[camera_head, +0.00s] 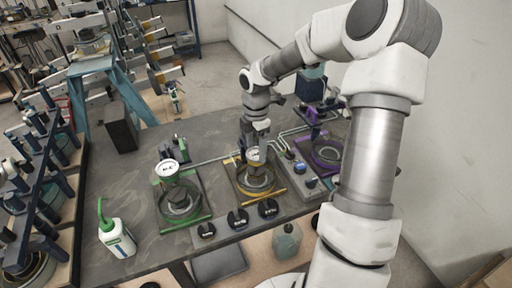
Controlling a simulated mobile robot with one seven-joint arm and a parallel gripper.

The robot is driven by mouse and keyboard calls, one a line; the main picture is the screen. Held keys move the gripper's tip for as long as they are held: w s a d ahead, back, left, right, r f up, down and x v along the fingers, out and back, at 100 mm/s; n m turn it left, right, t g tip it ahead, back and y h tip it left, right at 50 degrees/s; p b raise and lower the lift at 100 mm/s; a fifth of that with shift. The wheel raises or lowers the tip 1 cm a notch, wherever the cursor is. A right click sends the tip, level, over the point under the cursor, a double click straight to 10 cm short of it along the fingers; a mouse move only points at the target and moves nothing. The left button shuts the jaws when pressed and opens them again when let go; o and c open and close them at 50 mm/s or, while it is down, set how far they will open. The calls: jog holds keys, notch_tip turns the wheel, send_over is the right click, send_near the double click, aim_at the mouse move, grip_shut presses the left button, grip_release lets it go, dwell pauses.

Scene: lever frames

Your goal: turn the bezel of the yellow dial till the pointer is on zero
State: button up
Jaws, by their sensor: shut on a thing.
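The yellow dial (253,154) stands above its round base on a yellow-edged plate, in the middle of the table in the head view. My gripper (254,146) reaches down onto it from above and is shut on its bezel. The gripper hides part of the dial face. The pointer and the zero mark are too small to read.
A green dial (168,168) stands on a green-edged plate to the left, and a purple fixture (322,152) to the right. Several black knobbed pieces (238,218) lie at the table's front edge. A white bottle with a green spout (116,237) stands front left.

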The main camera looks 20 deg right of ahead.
aim_at(256, 153)
jog(key=m, duration=0.6)
jog(key=m+b, duration=0.1)
jog(key=m, duration=0.5)
jog(key=shift+r+m+b, duration=0.1)
jog(key=shift+m+b, duration=0.2)
jog(key=shift+b, duration=0.05)
dwell(0.4)
jog(key=o, duration=1.1)
jog(key=shift+r, duration=0.1)
notch_tip(256, 153, up, 17)
jog(key=shift+r, duration=0.1)
